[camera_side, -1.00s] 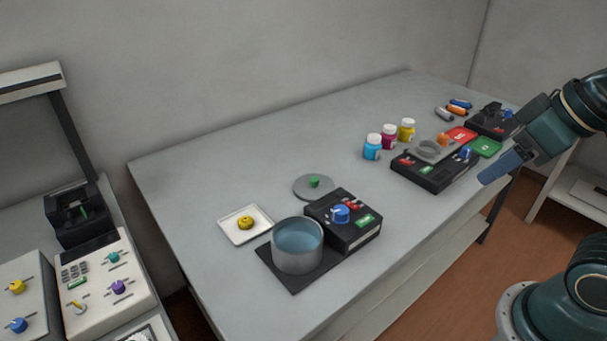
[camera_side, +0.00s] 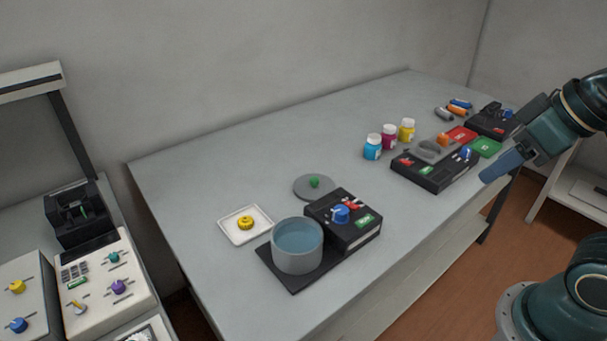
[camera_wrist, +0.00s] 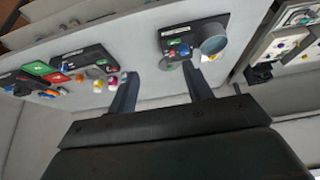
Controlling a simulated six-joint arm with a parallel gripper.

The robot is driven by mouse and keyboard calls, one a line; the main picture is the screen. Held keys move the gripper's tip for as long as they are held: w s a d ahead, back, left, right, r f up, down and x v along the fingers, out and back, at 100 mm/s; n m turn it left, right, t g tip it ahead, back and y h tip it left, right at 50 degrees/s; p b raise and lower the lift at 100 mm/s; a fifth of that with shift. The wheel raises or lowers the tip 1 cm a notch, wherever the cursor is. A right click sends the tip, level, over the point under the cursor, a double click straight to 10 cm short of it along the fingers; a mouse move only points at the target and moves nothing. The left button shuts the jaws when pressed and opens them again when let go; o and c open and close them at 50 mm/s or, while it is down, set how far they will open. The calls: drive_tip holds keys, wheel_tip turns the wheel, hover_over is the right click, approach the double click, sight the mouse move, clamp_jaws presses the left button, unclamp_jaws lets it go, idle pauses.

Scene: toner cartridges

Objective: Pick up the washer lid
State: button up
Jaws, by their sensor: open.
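The washer lid (camera_side: 301,188), a flat grey disc with a green knob, lies on the table behind the washer. The washer has a round grey tub (camera_side: 297,258) of bluish water and a black control box (camera_side: 352,232) with a blue knob. My gripper (camera_side: 492,174) is open and empty at the right, far from the lid. Its two spread fingers show in the wrist view (camera_wrist: 160,82).
A white dish (camera_side: 234,232) with a yellow piece lies left of the lid. Cyan (camera_side: 372,148), magenta (camera_side: 389,137) and yellow (camera_side: 407,130) bottles stand farther back. A second black device (camera_side: 432,172) lies right of them. The table's left back area is clear.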

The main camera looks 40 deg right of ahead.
drive_tip(key=w+r+m+g, duration=0.3)
drive_tip(key=w+m, duration=0.9)
drive_tip(key=w, duration=1.1)
drive_tip(key=w+f+m+g, duration=0.2)
drive_tip(key=w+f+m, duration=0.8)
drive_tip(key=w+f, duration=0.6)
drive_tip(key=w, duration=0.2)
drive_tip(key=shift+w+f+m+g, duration=0.25)
drive_tip(key=shift+w+m+g, duration=0.05)
drive_tip(key=shift+d, duration=0.1)
